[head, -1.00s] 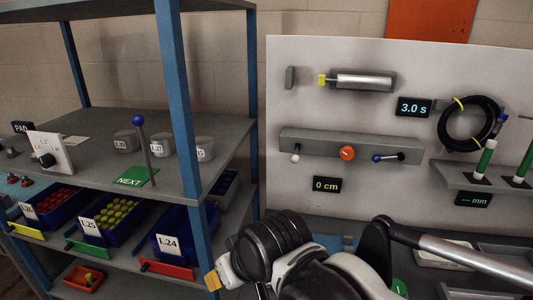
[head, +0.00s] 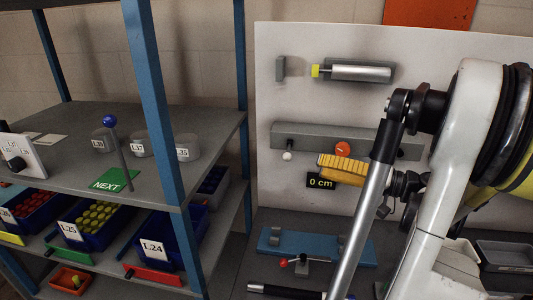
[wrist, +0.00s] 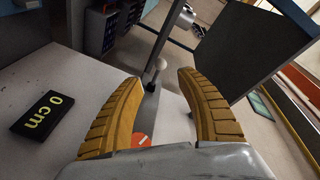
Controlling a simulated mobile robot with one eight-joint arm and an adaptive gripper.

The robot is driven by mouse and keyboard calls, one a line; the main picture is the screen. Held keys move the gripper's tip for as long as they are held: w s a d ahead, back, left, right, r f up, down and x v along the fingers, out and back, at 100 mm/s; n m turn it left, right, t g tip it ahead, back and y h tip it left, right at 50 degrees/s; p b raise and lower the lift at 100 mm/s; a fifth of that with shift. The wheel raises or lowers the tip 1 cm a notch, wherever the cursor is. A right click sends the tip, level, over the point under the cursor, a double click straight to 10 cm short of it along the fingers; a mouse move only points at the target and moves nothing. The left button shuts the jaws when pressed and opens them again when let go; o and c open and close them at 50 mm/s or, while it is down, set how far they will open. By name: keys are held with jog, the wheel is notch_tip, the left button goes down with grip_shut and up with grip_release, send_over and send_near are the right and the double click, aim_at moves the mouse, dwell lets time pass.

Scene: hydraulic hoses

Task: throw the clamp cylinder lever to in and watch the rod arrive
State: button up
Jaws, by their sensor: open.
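On the grey panel, a silver cylinder (head: 362,73) has a yellow rod end (head: 315,71) close by its left end. Below is a grey valve block (head: 310,134) with a white-ball lever (head: 287,156) at its left and an orange knob (head: 342,149). My gripper (head: 321,168) is in front of the panel, just below the knob, fingers pointing left. I cannot tell contact.
A display (head: 321,182) reads 0 cm, partly below my gripper. A blue fixture (head: 268,241) with a red-ball lever (head: 284,263) lies on the bench below. A blue-posted shelf (head: 160,100) with bins stands left. Clear panel surface lies left of the block.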

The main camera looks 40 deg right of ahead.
aim_at(287, 155)
jog(key=b+x, duration=0.2)
jog(key=x, duration=0.8)
jog(key=shift+w+a, duration=0.15)
jog(key=shift+w, duration=0.15)
